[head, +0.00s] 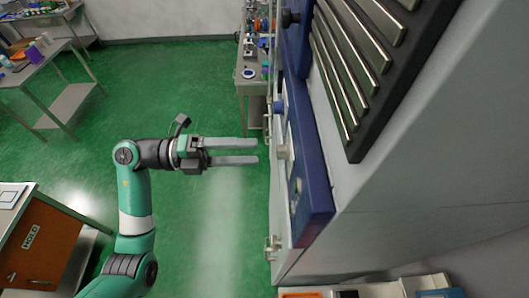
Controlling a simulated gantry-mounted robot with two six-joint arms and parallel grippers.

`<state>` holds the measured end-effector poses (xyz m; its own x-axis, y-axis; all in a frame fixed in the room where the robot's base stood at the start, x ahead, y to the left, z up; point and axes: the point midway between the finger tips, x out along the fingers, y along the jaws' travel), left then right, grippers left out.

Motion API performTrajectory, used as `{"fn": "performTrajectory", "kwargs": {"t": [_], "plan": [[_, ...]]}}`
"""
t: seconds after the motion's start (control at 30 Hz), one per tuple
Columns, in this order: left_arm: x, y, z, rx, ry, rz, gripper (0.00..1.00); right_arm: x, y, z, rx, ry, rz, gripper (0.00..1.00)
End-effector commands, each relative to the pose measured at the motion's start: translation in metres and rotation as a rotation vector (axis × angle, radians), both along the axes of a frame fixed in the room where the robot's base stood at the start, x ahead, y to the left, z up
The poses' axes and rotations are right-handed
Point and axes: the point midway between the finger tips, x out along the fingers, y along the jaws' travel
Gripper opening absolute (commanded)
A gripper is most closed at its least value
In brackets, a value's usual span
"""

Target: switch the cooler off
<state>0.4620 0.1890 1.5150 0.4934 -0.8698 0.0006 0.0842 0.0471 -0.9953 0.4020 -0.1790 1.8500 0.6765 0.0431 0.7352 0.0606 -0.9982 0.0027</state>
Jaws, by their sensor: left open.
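A large grey cabinet (420,150) fills the right of the head view. It is probably the cooler, though no label can be read. A dark blue panel (313,185) runs down its left side, with small light fittings on it, one a pale block (283,152). I cannot tell which part is the switch. My left gripper (256,152) is open and empty, its two long grey fingers pointing right at the panel. Its fingertips end just left of the pale block, seemingly apart from it. My right gripper is out of view.
A black louvred vent (352,70) and a dark knob (290,18) are on the cabinet. A bench with equipment (250,85) stands behind. A brown cabinet (45,245) is at lower left, a metal table (30,68) at upper left. Green floor between is clear.

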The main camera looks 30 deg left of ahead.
Motion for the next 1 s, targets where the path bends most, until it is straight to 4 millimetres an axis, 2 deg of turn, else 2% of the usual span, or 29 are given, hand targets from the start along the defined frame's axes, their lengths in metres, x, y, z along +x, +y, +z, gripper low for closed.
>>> {"fn": "performTrajectory", "kwargs": {"t": [0.1,0.2,0.33,0.9,1.0], "plan": [[-0.014,0.027,-0.003,0.001,-0.003,0.005,0.69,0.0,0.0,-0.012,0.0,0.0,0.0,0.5],[-0.023,0.043,-0.003,0.001,-0.002,0.004,0.69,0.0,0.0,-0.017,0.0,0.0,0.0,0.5],[-0.031,0.054,-0.001,0.001,-0.002,0.001,0.69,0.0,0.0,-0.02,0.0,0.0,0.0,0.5],[-0.032,0.056,0.0,0.0,0.0,-0.001,0.69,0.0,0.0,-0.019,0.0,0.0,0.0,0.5],[-0.031,0.054,0.008,-0.013,-0.028,0.0,0.69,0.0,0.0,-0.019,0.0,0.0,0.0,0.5]]}}
